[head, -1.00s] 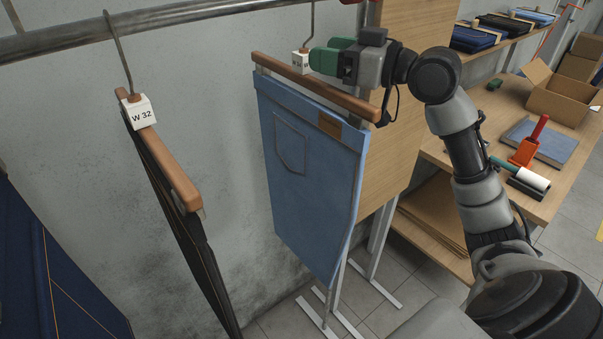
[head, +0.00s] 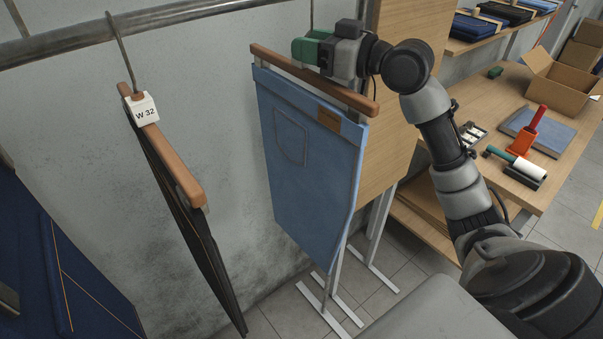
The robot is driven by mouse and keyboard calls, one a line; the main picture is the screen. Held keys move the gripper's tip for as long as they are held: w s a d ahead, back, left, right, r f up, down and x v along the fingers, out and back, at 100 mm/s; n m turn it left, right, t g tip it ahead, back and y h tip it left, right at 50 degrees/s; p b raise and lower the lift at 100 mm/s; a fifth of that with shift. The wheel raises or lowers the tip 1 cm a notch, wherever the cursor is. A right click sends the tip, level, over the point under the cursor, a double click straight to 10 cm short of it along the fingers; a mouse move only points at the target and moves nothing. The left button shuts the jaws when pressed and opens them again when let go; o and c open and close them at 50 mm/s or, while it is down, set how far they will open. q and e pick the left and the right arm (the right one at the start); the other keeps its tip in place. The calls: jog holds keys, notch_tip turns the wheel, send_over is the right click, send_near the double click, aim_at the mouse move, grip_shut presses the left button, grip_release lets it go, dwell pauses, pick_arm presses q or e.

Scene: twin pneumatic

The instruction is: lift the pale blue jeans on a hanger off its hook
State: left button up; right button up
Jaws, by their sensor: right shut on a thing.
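The pale blue jeans (head: 310,170) hang folded from a wooden hanger (head: 352,101), with a brown patch at the waist. The metal hook (head: 312,16) rises out of the top of the picture, so I cannot see whether it rests on the rail. My right gripper (head: 306,48), with green fingers, is shut on the hanger at its middle, around the base of the hook. The fingers hide the white size block there. My left gripper is not in view.
The metal rail (head: 150,22) crosses the top left. Dark trousers on another hanger (head: 165,150), marked W 32, hang to the left, and dark blue jeans (head: 60,270) further left. A wooden panel stands close behind the pale jeans. A workbench (head: 500,90) with a box stands right.

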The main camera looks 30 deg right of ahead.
aim_at(312, 19)
jog(key=shift+r, duration=0.15)
jog(key=shift+c, duration=0.3)
jog(key=shift+r, duration=0.2)
jog(key=shift+d+r+p, duration=0.1)
jog(key=shift+r+p, duration=0.05)
jog(key=shift+p, duration=0.25)
jog(key=shift+r+p, duration=1.3)
jog(key=shift+r, duration=0.3)
jog(key=shift+s, duration=0.1)
jog(key=shift+s+f+b, duration=0.1)
jog(key=shift+s+b, duration=0.1)
jog(key=shift+b, duration=0.1)
jog(key=shift+s+d+b, duration=0.15)
jog(key=shift+s+b, duration=1.05)
jog(key=shift+s, duration=0.9)
jog(key=shift+s+d+b, duration=0.15)
jog(key=shift+s+b, duration=1.05)
jog(key=shift+s, duration=0.9)
